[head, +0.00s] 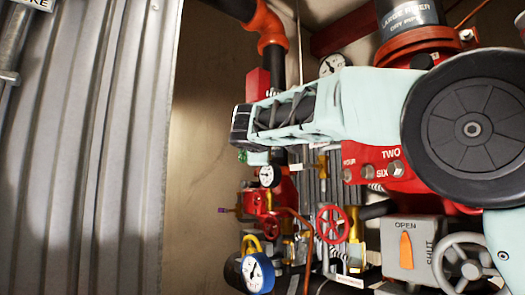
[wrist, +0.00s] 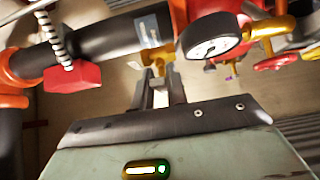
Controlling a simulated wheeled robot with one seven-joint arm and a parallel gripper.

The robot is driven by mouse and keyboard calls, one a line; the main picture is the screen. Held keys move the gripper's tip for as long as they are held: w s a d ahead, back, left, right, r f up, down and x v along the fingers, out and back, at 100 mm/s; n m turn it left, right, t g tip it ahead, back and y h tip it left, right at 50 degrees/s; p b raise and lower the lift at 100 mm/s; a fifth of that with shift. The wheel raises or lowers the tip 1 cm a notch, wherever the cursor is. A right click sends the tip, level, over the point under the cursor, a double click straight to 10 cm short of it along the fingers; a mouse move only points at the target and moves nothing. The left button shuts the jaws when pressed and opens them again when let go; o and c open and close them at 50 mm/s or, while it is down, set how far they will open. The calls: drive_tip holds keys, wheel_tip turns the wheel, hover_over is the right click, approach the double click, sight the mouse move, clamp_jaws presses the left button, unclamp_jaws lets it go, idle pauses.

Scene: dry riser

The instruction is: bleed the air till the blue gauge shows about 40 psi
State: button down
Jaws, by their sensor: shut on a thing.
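The blue gauge (head: 257,273) with a white dial is at the bottom left of the pipework in the head view. Its needle shows, but the reading is too small to tell. My gripper (wrist: 160,80) shows in the wrist view with its fingertips at a small brass valve piece (wrist: 155,58), and it is shut on it. In the head view my arm reaches left across the pipework, and its own bulk hides the fingertips. A white-dialled gauge with a dark rim (wrist: 212,46) is just right of the brass piece in the wrist view.
A red handwheel (head: 332,224), a small white gauge (head: 266,176) and a grey OPEN/SHUT box (head: 411,248) crowd the area below my arm. A red block (wrist: 72,76) hangs left in the wrist view. Corrugated metal (head: 90,140) stands left; bare wall lies between.

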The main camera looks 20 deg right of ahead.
drive_tip(key=f+b, duration=0.1)
drive_tip(key=b, duration=0.3)
drive_tip(key=shift+f+m+t, duration=0.1)
drive_tip(key=shift+m+t, duration=0.2)
drive_tip(key=m+b, duration=0.1)
drive_tip(key=b, duration=0.3)
drive_tip(key=m+t+h+b, duration=0.1)
drive_tip(key=m+b, duration=0.1)
drive_tip(key=b, duration=0.2)
drive_tip(key=f+m+t+h+b, duration=0.1)
drive_tip(key=b, duration=0.3)
drive_tip(key=shift+w+a, duration=0.15)
drive_tip(key=shift+w, duration=0.15)
drive_tip(key=shift+m+h+b, duration=0.3)
drive_tip(key=shift+m+h, duration=0.1)
drive_tip(key=shift+t, duration=0.3)
drive_tip(key=c, duration=1.4)
unclamp_jaws()
drive_tip(key=shift+r, duration=0.1)
